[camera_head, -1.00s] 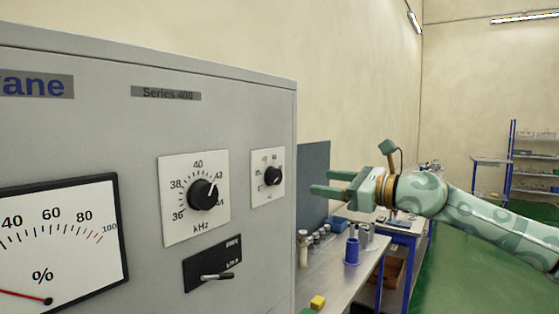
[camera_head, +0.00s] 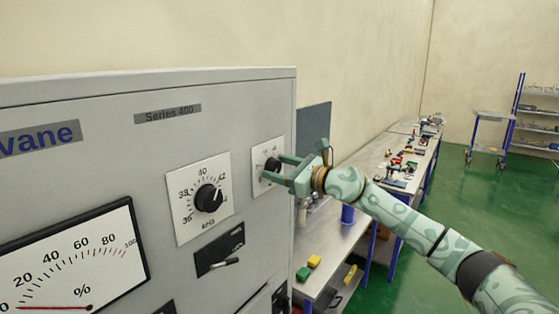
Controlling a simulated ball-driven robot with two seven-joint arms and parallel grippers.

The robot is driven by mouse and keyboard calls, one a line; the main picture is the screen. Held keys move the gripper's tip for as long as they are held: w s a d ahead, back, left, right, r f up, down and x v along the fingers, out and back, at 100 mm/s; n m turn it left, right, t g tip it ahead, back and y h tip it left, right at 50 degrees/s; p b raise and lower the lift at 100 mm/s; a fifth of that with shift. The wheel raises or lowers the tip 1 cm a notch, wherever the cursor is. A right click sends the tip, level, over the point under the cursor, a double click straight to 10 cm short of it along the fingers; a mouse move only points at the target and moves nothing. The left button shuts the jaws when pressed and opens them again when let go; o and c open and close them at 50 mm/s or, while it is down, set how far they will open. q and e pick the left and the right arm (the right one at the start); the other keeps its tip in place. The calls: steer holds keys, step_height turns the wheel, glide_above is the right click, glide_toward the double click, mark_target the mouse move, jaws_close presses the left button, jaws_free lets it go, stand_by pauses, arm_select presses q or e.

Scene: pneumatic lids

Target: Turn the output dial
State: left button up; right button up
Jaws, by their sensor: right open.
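The grey cabinet (camera_head: 225,95) carries two black dials on white plates. The small right dial (camera_head: 271,164) has a scale too small to read and is partly covered by my gripper. My right gripper (camera_head: 273,168) is open, its fingertips at this small dial, one above and one below it. Whether they touch it cannot be told. The larger dial (camera_head: 208,198), marked kHz, points to the upper right. The meter (camera_head: 75,260), marked %, has its red needle low. My left gripper is not in view.
A black switch plate (camera_head: 219,249) with a lever sits below the kHz dial. Green floor lies open at the right.

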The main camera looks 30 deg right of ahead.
steer(key=shift+w+a, duration=0.1)
steer(key=shift+w, duration=0.05)
steer(key=c, duration=1)
